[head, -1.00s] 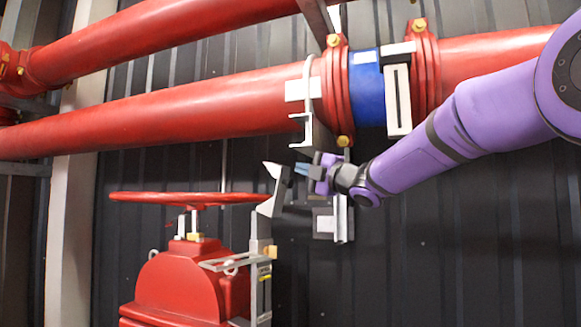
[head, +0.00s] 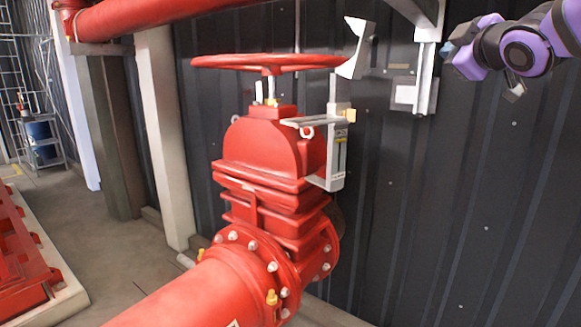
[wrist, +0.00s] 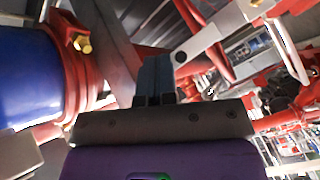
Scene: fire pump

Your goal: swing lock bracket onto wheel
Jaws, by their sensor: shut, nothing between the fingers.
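The red wheel (head: 268,62) lies flat on top of the red valve (head: 265,150) in the head view. The light grey lock bracket (head: 356,48) stands upright at the wheel's right rim, above a grey post (head: 337,125). In this view its plate meets the rim's right end; I cannot tell whether they touch. My gripper (head: 447,50) is at the upper right, clear of the bracket and to its right. In the wrist view its fingers (wrist: 155,78) are together, with nothing held.
A grey wall support (head: 425,85) stands between the bracket and my gripper. A blue pipe section (wrist: 25,75) and red flange (wrist: 75,70) are close at left in the wrist view. Dark ribbed wall (head: 470,200) lies behind. A red pipe (head: 205,290) runs across the lower front.

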